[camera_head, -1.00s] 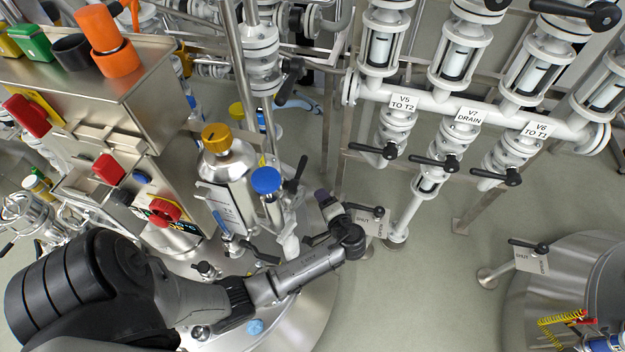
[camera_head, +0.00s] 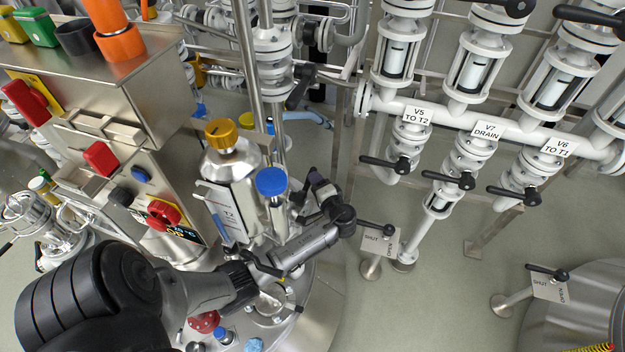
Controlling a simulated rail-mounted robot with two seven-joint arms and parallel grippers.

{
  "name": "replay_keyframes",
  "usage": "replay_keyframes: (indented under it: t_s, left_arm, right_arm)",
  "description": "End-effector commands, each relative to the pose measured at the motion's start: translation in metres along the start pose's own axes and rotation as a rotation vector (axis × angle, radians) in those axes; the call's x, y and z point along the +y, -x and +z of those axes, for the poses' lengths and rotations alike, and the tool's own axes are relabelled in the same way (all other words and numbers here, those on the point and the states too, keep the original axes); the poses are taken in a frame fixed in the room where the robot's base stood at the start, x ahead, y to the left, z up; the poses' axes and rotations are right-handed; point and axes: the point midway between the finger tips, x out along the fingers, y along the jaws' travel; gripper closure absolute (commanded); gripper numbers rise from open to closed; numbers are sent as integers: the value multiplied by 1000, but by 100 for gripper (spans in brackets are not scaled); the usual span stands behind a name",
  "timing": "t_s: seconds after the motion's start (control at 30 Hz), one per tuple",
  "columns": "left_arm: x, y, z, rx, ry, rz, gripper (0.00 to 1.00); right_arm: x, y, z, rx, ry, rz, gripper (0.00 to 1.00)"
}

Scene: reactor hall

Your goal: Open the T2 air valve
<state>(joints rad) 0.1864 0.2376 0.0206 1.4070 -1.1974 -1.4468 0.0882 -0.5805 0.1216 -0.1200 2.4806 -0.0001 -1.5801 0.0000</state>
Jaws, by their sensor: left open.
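The T2 vessel has a lid at the lower middle, bearing a bottle-like vessel labelled T2 (camera_head: 228,185) with a gold cap and a blue-capped fitting (camera_head: 271,182). No label reading T2 air valve is legible. My left gripper (camera_head: 316,184) is open, just right of the blue-capped fitting, pointing up and away. A black lever there is largely hidden behind it; contact cannot be told. Right of my wrist, a black lever (camera_head: 376,228) sits above a SHUT/OPEN plate (camera_head: 379,242) on a post, its arm pointing left. My right gripper is not in view.
Piping at the upper right carries black-handled valves labelled V5 TO T2 (camera_head: 417,114), V7 DRAIN (camera_head: 487,131) and V6 TO T1 (camera_head: 556,147). A second SHUT/OPEN plate (camera_head: 549,288) stands lower right. A steel control box (camera_head: 125,90) with red knobs is left.

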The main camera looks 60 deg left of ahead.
Motion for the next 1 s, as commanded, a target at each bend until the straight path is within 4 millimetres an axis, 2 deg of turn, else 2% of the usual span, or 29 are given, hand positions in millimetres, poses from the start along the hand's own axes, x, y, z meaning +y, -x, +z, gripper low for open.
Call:
replay_keyframes:
  t_s: [0.1,0.23,0.67,1.0]
  left_arm:
    - [0,-14,0,0,0,-2,51]
    - [0,-23,0,0,1,0,51]
    - [0,-28,0,1,1,0,51]
    - [0,-28,0,1,1,0,82]
  right_arm:
    - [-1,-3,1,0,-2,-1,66]
    - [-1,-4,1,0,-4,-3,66]
    - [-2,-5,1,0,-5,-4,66]
    - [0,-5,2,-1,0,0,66]
